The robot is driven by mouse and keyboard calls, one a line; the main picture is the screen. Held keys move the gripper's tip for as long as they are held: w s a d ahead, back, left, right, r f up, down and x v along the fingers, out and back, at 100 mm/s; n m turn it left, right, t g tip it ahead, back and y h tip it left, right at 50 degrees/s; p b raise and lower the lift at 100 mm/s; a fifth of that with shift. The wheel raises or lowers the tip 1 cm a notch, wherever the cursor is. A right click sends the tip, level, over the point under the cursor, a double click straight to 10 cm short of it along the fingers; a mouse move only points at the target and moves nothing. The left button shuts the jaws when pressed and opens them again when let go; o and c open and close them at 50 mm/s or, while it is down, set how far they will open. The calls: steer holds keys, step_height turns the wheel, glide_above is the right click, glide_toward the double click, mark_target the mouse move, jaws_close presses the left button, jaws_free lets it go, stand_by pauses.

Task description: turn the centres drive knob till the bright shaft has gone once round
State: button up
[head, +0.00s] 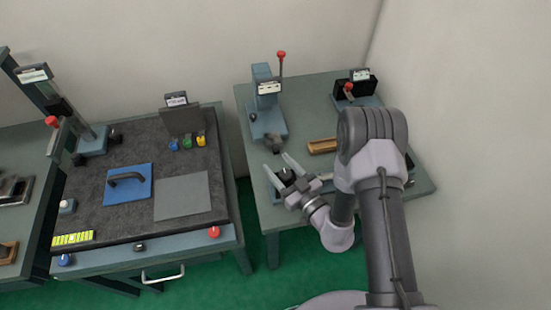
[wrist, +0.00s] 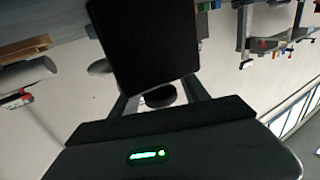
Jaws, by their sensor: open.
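My gripper (head: 276,164) is open over the front left part of the right-hand bench, with its two fingers spread toward the back left. A dark rounded piece (head: 286,175), perhaps the drive knob, shows between the fingers in the head view. In the wrist view a dark round knob-like piece (wrist: 160,95) lies between the fingers, below a large dark block (wrist: 145,45). I cannot tell whether the fingers touch it. I cannot make out the bright shaft; my gripper and arm hide part of the device there.
A grey press-like stand (head: 266,110) with a red-knobbed lever is at the bench's back left. Another device (head: 355,88) stands at the back right. A second bench (head: 140,185) is to the left, across a gap.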

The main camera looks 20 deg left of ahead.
jaws_close()
stand_by(0.3)
steer(key=shift+s+r+n+g, duration=0.1)
steer(key=shift+n+g, duration=0.2)
steer(key=shift+g, duration=0.1)
steer(key=shift+s+a+n+g+y, duration=0.1)
steer(key=shift+n+g+y, duration=0.5)
steer(key=shift+g+y, duration=0.15)
steer(key=n+g, duration=0.1)
steer(key=g, duration=0.1)
steer(key=n+g+y, duration=0.1)
steer(key=g, duration=0.1)
steer(key=shift+s+a+n, duration=0.15)
steer(key=shift+s+n, duration=0.15)
steer(key=n+g, duration=0.1)
steer(key=g, duration=0.1)
steer(key=n+g+y+b, duration=0.1)
steer(key=n+g, duration=0.1)
steer(key=shift+s, duration=0.4)
steer(key=shift+s+n+g+h+b, duration=0.15)
steer(key=shift+n+g+b, duration=0.25)
steer(key=shift+g, duration=0.55)
steer(key=shift+s+n+g+h+b, duration=0.15)
steer(key=shift+n+g, duration=0.45)
steer(key=shift+g, duration=0.3)
